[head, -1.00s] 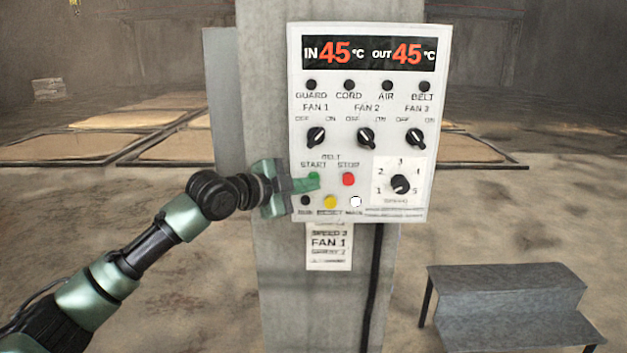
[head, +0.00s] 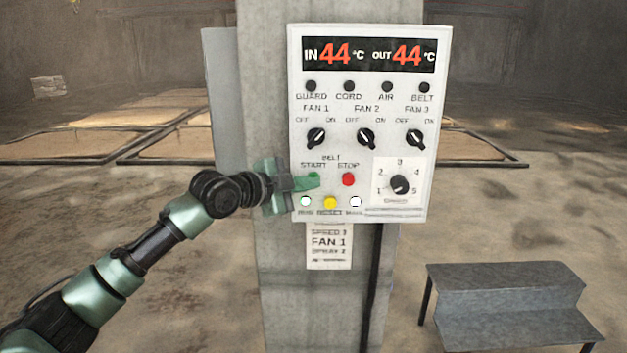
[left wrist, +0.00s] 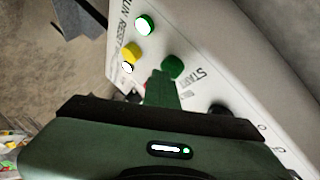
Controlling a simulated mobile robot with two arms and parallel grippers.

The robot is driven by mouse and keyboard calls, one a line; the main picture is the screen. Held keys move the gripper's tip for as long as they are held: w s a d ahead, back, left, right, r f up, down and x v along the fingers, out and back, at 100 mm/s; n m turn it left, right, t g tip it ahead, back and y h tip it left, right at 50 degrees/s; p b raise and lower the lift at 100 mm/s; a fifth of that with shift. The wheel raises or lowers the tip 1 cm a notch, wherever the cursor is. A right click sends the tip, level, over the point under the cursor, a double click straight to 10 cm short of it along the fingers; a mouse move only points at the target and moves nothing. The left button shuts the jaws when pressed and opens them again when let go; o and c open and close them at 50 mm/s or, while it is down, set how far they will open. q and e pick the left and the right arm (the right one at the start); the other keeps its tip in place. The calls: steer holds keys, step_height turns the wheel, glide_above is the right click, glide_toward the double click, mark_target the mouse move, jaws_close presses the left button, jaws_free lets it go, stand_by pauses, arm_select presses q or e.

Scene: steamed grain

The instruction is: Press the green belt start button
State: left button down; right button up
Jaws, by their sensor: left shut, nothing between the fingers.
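The green belt start button (head: 314,175) is on the white control panel (head: 370,220), under the START label and left of the red stop button (head: 348,179). My left gripper (head: 305,184) is shut and empty, its tip at the start button and partly covering it in the head view. In the left wrist view the green button (left wrist: 173,66) shows just beyond the fingertips (left wrist: 161,86). I cannot tell whether they touch. The lamp (head: 305,201) above the RUN label is lit white. My right gripper is not in view.
The panel is on a concrete post (head: 275,300). A yellow reset button (head: 330,202) and a lit main lamp (head: 355,201) lie below the start button. Fan knobs (head: 366,139) and a speed knob (head: 400,184) are nearby. A grey step (head: 505,290) stands at lower right.

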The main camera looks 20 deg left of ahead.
arm_select(q)
steer(key=shift+s, duration=0.1)
stand_by(0.3)
steer(key=shift+s+d, duration=0.2)
steer(key=shift+s, duration=0.55)
steer(key=shift+s+f, duration=0.1)
steer(key=shift+s+d, duration=0.25)
steer(key=shift+s, duration=0.5)
steer(key=shift+s+d, duration=0.2)
steer(key=shift+s, duration=0.6)
steer(key=shift+s+d, duration=0.25)
steer(key=shift+s, duration=0.5)
